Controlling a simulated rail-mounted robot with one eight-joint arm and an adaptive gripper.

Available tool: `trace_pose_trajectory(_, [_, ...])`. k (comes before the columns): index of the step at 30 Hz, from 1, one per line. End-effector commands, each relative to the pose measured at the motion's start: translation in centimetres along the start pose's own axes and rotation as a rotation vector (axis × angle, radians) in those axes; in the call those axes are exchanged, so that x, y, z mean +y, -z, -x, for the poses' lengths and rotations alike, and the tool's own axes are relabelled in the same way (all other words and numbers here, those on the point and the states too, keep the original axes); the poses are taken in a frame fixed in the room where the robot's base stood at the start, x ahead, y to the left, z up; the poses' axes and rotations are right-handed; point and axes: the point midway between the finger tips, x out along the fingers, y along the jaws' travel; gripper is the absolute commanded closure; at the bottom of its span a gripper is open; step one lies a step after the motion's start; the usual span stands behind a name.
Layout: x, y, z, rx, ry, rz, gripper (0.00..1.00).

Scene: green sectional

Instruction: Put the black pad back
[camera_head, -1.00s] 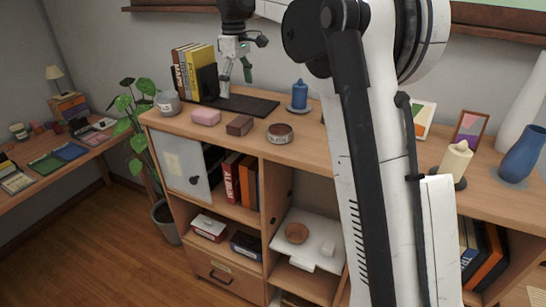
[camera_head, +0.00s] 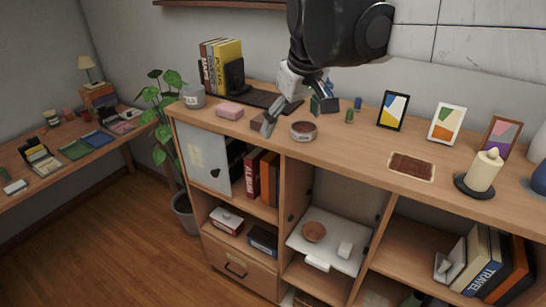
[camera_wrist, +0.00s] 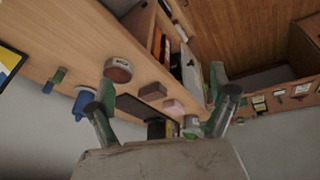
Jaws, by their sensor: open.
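The black pad (camera_head: 257,97), thin and flat, lies on the sideboard top by the upright books; its right part is hidden behind my gripper. In the wrist view the pad (camera_wrist: 130,105) shows as a dark strip between the fingers, beyond them. My gripper (camera_head: 297,112) is open, its fingers wide apart, above the sideboard to the right of the pad's visible part. The wrist view shows nothing held between the fingers of my gripper (camera_wrist: 160,112).
A pink block (camera_head: 229,111), a brown block (camera_head: 258,121) and a round tin (camera_head: 303,131) stand along the front. Books (camera_head: 226,62) with a dark bookend stand behind. Frames (camera_head: 392,110) and a cream candle (camera_head: 484,172) stand right.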

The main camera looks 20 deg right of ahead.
Motion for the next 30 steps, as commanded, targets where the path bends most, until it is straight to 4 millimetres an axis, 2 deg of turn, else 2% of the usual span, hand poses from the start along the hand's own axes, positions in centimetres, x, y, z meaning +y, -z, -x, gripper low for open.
trace_pose_trajectory(1, [-0.6,-1.8,-0.1,0.019,-0.006,-0.022,0.1])
trace_pose_trajectory(9, [-3.2,-10.2,-1.7,0.128,-0.029,-0.158,0.1])
trace_pose_trajectory(15, [-4.8,-15.6,-3.8,0.202,-0.036,-0.246,0.1])
trace_pose_trajectory(21, [-5.7,-18.2,-5.2,0.24,-0.037,-0.292,0.1])
trace_pose_trajectory(30, [-5.8,-18.5,-5.4,0.246,-0.037,-0.3,0.1])
